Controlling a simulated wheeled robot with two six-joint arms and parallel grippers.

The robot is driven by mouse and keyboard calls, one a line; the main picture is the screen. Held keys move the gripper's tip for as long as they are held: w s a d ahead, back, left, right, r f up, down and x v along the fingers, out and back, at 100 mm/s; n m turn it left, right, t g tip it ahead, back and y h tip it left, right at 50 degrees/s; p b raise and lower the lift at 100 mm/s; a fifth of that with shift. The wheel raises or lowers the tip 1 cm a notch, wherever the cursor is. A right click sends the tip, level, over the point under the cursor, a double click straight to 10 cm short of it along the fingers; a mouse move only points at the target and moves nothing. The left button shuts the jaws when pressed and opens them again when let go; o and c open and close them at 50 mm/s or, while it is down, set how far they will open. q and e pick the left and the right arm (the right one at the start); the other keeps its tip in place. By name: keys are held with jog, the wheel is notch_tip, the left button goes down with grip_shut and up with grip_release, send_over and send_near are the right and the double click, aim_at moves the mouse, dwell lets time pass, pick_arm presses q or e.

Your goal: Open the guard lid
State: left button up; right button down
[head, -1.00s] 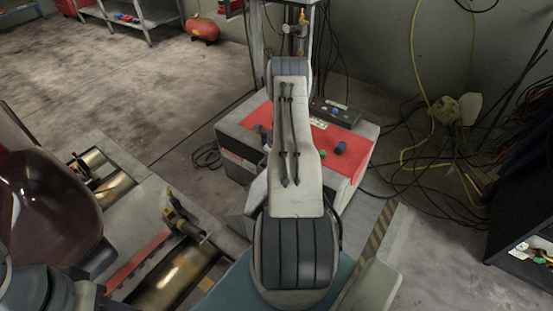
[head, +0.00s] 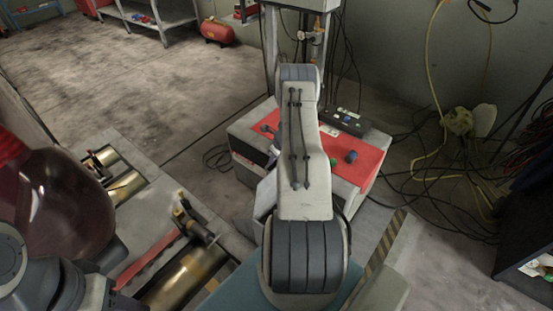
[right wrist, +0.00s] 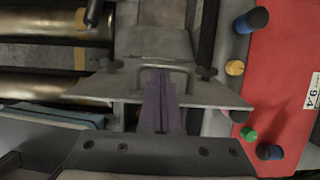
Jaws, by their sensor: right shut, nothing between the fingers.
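In the right wrist view, a grey metal plate (right wrist: 105,86) that looks like the guard lid carries a bar handle (right wrist: 182,66) between two dark knobs. It appears to lie down flat. My right gripper (right wrist: 159,74) is shut and empty, its purplish fingers together. The fingertips overlap the handle's middle in this view; I cannot tell whether they touch it. In the head view my right arm hides most of the lid area and the gripper. My left arm enters at the lower left; its gripper is out of view.
A red-topped console (head: 362,160) with coloured knobs stands just right of the lid area. Brass-coloured rollers (head: 190,275) lie in the bed to the left. Cables (head: 425,180) litter the floor at right. Open floor (head: 130,85) lies at back left.

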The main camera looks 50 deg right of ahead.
notch_tip(320, 180, up, 8)
jog(key=w+p, duration=0.2)
jog(key=p, duration=0.4)
jog(key=shift+w+a, duration=0.15)
jog(key=shift+a, duration=0.1)
